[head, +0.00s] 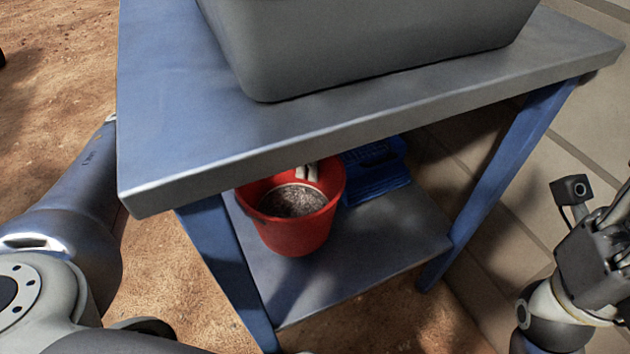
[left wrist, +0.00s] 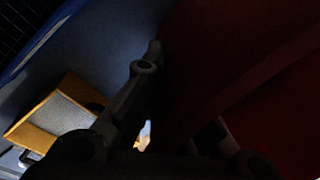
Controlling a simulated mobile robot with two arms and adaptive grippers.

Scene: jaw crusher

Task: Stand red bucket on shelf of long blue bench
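The red bucket (head: 300,232) stands upright on the lower shelf (head: 385,245) of the blue bench (head: 160,110), near its left front leg. Grey material shows inside it. Two small pale parts at the bucket's far rim look like tips of my left gripper (head: 307,172); the tabletop hides the rest. In the left wrist view the dark fingers (left wrist: 180,100) are apart, close against the red bucket wall (left wrist: 270,90). Whether they grip it is too dark to tell. My right gripper (head: 605,245) is at the right edge, its fingertips cut off.
A blue crate-like object (head: 375,172) lies on the shelf right behind the bucket. A large grey bin (head: 370,50) stands on the benchtop. The shelf's front right part is bare. An orange-framed box (left wrist: 60,115) shows in the left wrist view.

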